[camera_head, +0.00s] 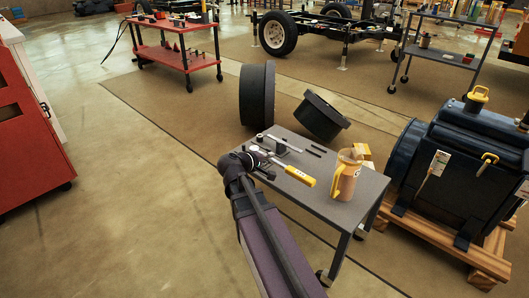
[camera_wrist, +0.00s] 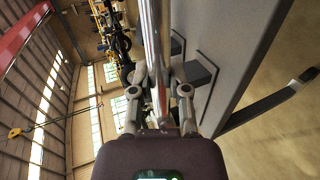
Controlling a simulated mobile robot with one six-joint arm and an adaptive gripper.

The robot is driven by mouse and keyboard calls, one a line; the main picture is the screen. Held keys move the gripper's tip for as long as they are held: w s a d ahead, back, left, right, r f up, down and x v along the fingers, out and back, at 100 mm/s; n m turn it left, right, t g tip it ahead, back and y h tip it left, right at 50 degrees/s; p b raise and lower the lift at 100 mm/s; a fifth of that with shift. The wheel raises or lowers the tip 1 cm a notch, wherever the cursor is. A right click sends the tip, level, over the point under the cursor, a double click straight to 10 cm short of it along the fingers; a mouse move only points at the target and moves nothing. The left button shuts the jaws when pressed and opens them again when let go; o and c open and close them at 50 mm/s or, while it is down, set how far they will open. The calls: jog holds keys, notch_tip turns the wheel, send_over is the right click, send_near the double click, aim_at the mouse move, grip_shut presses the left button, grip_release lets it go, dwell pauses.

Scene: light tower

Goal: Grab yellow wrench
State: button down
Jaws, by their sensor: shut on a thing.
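The yellow wrench (camera_head: 301,176) has a yellow handle and a bare metal shaft, and lies across or just above the grey table (camera_head: 334,200). My gripper (camera_head: 256,159) is at the left edge of the table, shut on the metal shaft. In the wrist view the shiny shaft (camera_wrist: 156,35) runs upward from between the fingers of my gripper (camera_wrist: 160,92). The yellow handle does not show there. I cannot tell whether the wrench still touches the tabletop.
A second metal tool (camera_head: 286,143) and small black bars lie behind the wrench. An orange bottle (camera_head: 344,178) stands right of the handle. Black wheels (camera_head: 257,94) are behind the table, and a dark machine (camera_head: 458,165) on a wooden pallet is to the right. Floor at left is clear.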

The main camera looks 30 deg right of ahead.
jog(key=shift+s, duration=0.6)
jog(key=shift+r, duration=0.1)
